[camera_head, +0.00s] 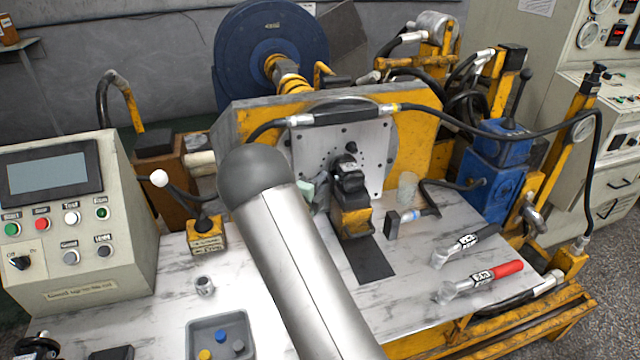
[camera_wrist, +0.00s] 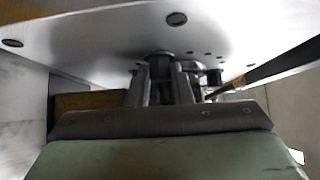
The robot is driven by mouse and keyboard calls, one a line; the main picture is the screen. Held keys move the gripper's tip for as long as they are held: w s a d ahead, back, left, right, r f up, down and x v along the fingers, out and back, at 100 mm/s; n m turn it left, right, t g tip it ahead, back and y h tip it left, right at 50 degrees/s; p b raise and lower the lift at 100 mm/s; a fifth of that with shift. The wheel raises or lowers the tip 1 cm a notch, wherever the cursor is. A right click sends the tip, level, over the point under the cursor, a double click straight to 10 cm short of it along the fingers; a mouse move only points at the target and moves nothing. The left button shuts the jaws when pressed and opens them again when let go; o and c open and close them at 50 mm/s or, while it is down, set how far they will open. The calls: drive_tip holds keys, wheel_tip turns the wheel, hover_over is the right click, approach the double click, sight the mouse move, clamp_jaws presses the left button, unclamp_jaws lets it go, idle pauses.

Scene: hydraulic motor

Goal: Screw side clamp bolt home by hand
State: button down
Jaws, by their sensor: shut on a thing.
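My gripper (camera_wrist: 160,82) shows in the wrist view, its fingers pointing away from me towards the pale metal plate (camera_wrist: 100,35). The fingers are shut on a small dark bolt-like piece (camera_wrist: 158,60), which looks like the side clamp bolt and stands close against the plate. How deep its thread sits cannot be seen. In the head view my arm covers most of my gripper. The upright plate (camera_head: 380,145) with its ring of holes stands behind. A small black motor unit (camera_head: 349,178) sits in front of it on a yellow block (camera_head: 352,218).
A grey tray (camera_head: 222,322) holds coloured pieces. A control box (camera_head: 75,215) stands left. A black hose (camera_head: 500,118) arches over the right.

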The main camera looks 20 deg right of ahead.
drive_tip(key=shift+r, duration=0.1)
drive_tip(key=shift+d+r+m+g+y+p, duration=0.15)
drive_tip(key=shift+m+g+y+p, duration=0.35)
drive_tip(key=shift+m+y+p, duration=0.7)
drive_tip(key=shift+r+m+g+y+p, duration=0.25)
drive_tip(key=shift+m+g+y+p, duration=0.25)
drive_tip(key=shift+m+y+p, duration=0.65)
drive_tip(key=shift+y+b, duration=0.35)
drive_tip(key=shift+b, duration=0.05)
drive_tip(key=c, duration=1.3)
unclamp_jaws()
